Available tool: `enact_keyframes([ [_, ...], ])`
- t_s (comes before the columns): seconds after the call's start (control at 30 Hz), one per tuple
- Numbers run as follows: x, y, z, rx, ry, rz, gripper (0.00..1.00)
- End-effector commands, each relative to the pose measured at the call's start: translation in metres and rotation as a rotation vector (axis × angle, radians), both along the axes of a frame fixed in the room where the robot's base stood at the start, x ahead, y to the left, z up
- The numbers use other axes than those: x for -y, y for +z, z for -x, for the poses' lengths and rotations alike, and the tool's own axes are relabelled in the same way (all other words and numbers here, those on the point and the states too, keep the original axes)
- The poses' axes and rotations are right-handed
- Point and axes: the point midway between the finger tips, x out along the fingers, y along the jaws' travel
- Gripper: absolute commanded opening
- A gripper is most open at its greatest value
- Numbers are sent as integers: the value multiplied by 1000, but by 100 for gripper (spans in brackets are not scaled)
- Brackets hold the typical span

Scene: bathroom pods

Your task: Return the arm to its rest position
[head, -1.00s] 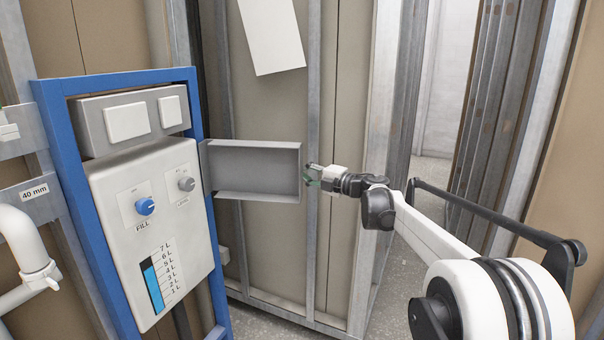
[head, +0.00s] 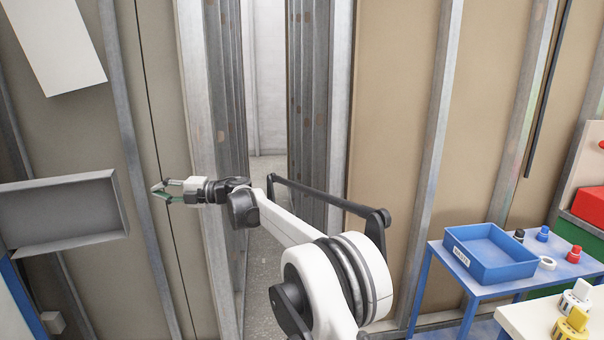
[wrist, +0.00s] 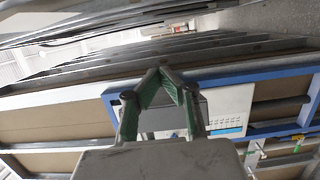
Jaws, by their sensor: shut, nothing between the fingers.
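My gripper (head: 158,190) is at the end of my outstretched arm, pointing left in the head view. It is shut and empty. In the wrist view its green-padded fingers (wrist: 160,75) meet at their tips. It is in free air to the right of the grey open panel (head: 65,212), with a gap between them in the picture. In the wrist view, the white panel of the blue-framed unit (wrist: 230,110) shows behind the fingers.
A blue table at the right carries a blue tray (head: 484,268), a black knob (head: 519,236), a blue knob (head: 543,234) and a red knob (head: 574,254). A white-topped surface (head: 540,322) stands in front. Metal studs (head: 200,120) border a gap behind my arm.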

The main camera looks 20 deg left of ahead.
Motion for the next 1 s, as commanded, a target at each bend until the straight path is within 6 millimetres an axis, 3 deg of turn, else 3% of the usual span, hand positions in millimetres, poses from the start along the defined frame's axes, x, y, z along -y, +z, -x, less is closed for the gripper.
enact_keyframes([
  [0.17,13,21,-15,-19,-52,-21,0],
  [0.37,66,89,-65,-97,-246,-100,0],
  [0.5,118,138,-99,-167,-404,-161,0],
  [0.7,204,193,-136,-277,-625,-238,0],
  [1.0,349,243,-160,-465,-946,-339,0],
])
